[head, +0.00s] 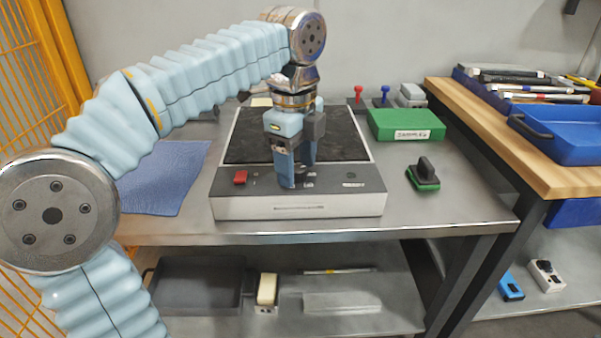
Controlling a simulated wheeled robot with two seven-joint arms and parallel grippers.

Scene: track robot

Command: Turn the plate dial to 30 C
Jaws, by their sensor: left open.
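The hot plate (235,206) stands on the metal table, a flat grey unit with a dark top (247,133). A red switch (240,177) is at the left of its front panel. The scale markings are too small to read. My right gripper is not in view.
A green box (405,124) and a black-handled green brush (424,176) are to the right of the plate. A blue cloth (168,178) lies at the left. A wooden bench (470,120) with a blue tray (565,135) stands at the right.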

